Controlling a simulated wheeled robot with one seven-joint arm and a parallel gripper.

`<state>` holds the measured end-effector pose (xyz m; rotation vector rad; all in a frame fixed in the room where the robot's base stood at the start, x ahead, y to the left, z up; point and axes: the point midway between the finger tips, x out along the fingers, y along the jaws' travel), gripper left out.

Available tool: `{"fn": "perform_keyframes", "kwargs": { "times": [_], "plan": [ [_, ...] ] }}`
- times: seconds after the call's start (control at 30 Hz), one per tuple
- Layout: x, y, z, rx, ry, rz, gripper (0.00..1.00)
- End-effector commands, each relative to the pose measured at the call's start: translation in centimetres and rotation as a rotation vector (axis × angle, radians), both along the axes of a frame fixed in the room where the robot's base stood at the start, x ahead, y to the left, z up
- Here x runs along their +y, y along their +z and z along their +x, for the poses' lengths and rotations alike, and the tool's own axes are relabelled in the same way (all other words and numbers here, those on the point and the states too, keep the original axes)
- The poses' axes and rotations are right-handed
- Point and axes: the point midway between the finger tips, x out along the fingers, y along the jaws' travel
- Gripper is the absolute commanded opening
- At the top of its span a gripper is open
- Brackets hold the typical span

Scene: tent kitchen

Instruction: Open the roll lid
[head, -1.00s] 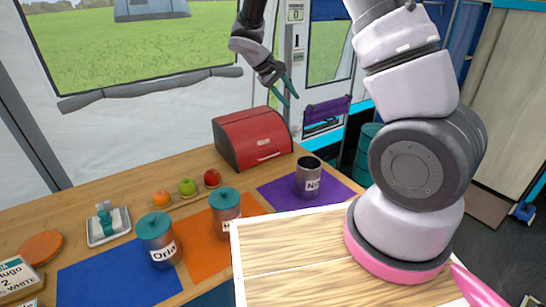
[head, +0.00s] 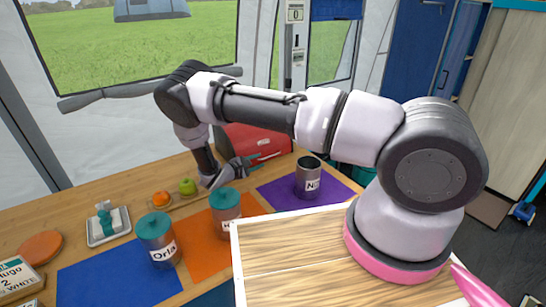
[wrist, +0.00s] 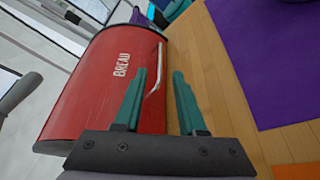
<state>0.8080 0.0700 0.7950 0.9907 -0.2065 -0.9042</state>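The red bread box (head: 255,140) stands at the back of the wooden counter, partly hidden behind my arm in the head view. In the wrist view its red roll lid (wrist: 100,85) is down and carries the word BREAD. A pale bar handle (wrist: 154,75) runs along the lid's front edge. My gripper (head: 250,166) is low in front of the box. In the wrist view my gripper (wrist: 159,72) is open, with a teal finger on each side of the handle's line. Nothing is held. I cannot tell whether a finger touches the lid.
Teal-lidded canisters (head: 158,240) and an open-topped canister (head: 308,178) stand on coloured mats near my arm. An orange fruit (head: 161,199) and a green apple (head: 188,187) lie close to my gripper. A wooden board (head: 290,265) is in the foreground.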

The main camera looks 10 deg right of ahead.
Motion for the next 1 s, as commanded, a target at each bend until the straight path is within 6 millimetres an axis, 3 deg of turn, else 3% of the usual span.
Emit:
{"fn": "perform_keyframes", "kwargs": {
  "times": [0.17, 0.6, 1.0],
  "plan": [
    [-1.3, -0.6, 1.0, 0.000, 0.002, -0.003, 0.40],
    [-6.9, -2.3, 5.9, -0.001, 0.001, -0.002, 0.40],
    [-7.9, -2.6, 6.8, 0.000, 0.004, -0.002, 0.40]
  ]
}}
